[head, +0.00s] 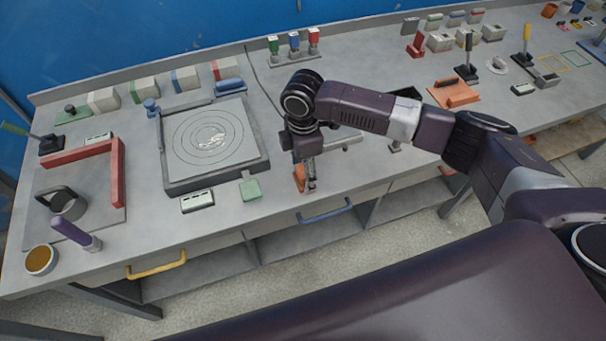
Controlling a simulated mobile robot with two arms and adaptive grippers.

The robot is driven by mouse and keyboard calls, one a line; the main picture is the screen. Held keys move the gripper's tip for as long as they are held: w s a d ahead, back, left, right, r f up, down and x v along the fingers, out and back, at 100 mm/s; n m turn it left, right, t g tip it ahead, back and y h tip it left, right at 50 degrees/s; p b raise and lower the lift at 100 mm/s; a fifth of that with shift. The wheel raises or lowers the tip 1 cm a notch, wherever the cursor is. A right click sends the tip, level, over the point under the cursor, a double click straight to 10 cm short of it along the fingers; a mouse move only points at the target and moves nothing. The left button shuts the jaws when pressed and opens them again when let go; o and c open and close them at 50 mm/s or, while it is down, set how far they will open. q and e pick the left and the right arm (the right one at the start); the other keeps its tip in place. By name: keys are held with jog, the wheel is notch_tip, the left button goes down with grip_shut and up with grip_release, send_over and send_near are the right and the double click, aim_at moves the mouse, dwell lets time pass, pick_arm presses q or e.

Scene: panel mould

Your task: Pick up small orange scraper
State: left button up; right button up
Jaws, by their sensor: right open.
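A small orange scraper (299,176) lies on the grey workbench near its front edge, above the blue drawer handle. My right gripper (311,186) points down right beside it and partly hides it. The gripper is open, with its fingertips close to the scraper; I cannot tell whether they touch it. My left gripper is not in view.
A grey square plate with rings (208,139) lies left of my gripper. A larger orange trowel (453,93) is at the right. Red bars (118,172) stand at the left.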

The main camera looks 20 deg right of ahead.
aim_at(303, 170)
jog(key=c, duration=1.3)
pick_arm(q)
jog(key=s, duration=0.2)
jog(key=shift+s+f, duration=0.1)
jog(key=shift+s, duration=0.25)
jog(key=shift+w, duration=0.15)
pick_arm(e)
jog(key=shift+w+r, duration=0.1)
jog(key=shift+r, duration=0.35)
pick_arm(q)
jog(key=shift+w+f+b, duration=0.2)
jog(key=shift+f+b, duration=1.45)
pick_arm(e)
jog(key=shift+r, duration=9.6)
